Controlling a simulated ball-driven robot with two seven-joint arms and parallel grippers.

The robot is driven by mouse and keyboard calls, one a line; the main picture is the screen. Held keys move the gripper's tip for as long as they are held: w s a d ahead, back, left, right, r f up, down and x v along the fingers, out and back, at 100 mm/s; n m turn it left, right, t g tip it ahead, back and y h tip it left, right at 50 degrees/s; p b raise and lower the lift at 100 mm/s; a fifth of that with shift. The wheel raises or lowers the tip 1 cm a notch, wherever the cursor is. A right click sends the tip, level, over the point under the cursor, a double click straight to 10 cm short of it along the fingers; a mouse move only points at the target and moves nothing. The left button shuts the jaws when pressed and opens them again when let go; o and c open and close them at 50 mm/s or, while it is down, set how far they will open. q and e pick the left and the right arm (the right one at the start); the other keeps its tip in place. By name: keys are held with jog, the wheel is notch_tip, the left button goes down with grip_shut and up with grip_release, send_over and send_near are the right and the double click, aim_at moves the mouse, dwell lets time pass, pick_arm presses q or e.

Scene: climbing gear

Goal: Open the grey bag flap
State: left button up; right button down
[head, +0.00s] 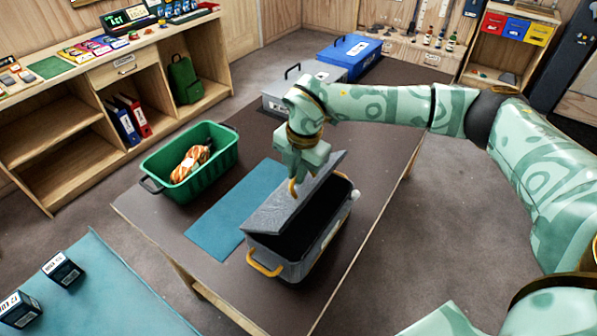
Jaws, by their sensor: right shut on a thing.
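The grey bag (326,240) stands on the brown table. My left gripper is not in view.
A green crate (168,169) holding a coiled rope (191,163) stands left of the bag. A teal mat (238,208) lies between them. A grey box (277,104) and a blue box (349,51) stand behind. Bare table (385,165) lies right of the bag.

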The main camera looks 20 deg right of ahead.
jog(key=shift+w+a+r, duration=0.25)
jog(key=shift+w+a, duration=0.1)
jog(key=shift+w, duration=0.2)
jog(key=shift+w+a+r, duration=0.25)
jog(key=shift+w+a, duration=0.1)
jog(key=shift+w, duration=0.2)
jog(key=shift+w+a+b, duration=0.5)
jog(key=shift+w, duration=0.3)
jog(key=c, duration=1.9)
grip_release()
jog(key=shift+w+a+r, duration=0.1)
jog(key=shift+w, duration=0.05)
jog(key=o, duration=1.1)
jog(key=shift+r, duration=0.15)
jog(key=r+p, duration=0.1)
jog(key=s+r+p, duration=0.1)
jog(key=r+p, duration=0.1)
jog(key=d+r+p, duration=0.1)
jog(key=p, duration=0.1)
jog(key=shift+s+r, duration=0.4)
